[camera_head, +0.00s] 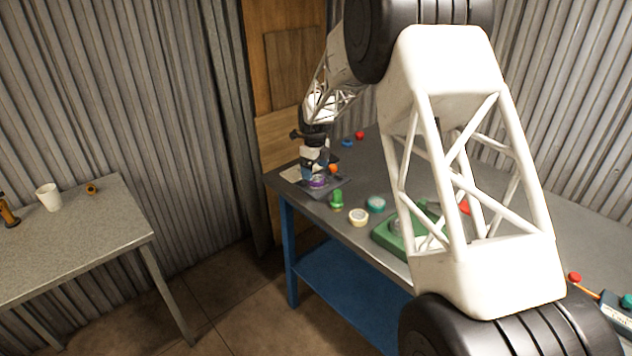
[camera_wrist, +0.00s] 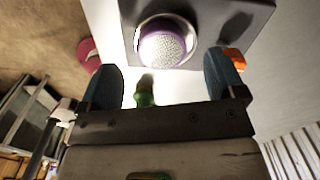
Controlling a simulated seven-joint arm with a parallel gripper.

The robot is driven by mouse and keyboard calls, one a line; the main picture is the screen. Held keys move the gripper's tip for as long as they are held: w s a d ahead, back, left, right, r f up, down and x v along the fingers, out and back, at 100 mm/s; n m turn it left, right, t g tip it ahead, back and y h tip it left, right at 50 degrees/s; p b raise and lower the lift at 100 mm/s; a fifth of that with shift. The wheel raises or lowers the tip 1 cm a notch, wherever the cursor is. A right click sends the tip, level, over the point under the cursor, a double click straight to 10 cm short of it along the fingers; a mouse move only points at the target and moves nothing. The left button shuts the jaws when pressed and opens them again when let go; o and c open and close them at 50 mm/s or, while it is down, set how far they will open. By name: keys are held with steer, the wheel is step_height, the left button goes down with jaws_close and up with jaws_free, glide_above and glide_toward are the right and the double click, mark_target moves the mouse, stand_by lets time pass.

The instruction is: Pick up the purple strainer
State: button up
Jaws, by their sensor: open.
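The purple strainer (camera_head: 318,182) sits at the far left end of the grey workbench, below my gripper (camera_head: 320,172). In the wrist view the strainer (camera_wrist: 166,41) is a round purple ring with a pale perforated middle, lying by a dark grey flat piece (camera_wrist: 225,30). My gripper (camera_wrist: 168,88) is open with blue fingers spread. The strainer appears just beyond the fingertips, roughly centred between them, with nothing held. In the head view the gripper hides part of the strainer.
A green object (camera_head: 336,199), a cream ring (camera_head: 358,217), a teal round item (camera_head: 376,204) and a green box (camera_head: 396,238) stand on the bench nearby. An orange item (camera_head: 333,168) is close by the gripper. A side table (camera_head: 110,215) holds a white cup (camera_head: 48,197).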

mark_target(315, 177)
steer(key=shift+f, duration=1.75)
steer(key=c, duration=1)
steer(key=shift+r, duration=0.2)
steer(key=shift+c, duration=0.2)
steer(key=shift+w+r, duration=0.1)
steer(key=shift+r, duration=0.45)
steer(key=shift+s+d+r, duration=0.1)
steer(key=shift+s+r, duration=0.1)
steer(key=shift+r, duration=0.35)
steer(key=shift+s+r, duration=0.2)
steer(key=shift+r, duration=0.35)
steer(key=s+d+r, duration=0.1)
steer(key=s+d, duration=0.2)
steer(key=s, duration=1.1)
steer(key=shift+s+d+r, duration=0.2)
steer(key=shift+s+d, duration=0.2)
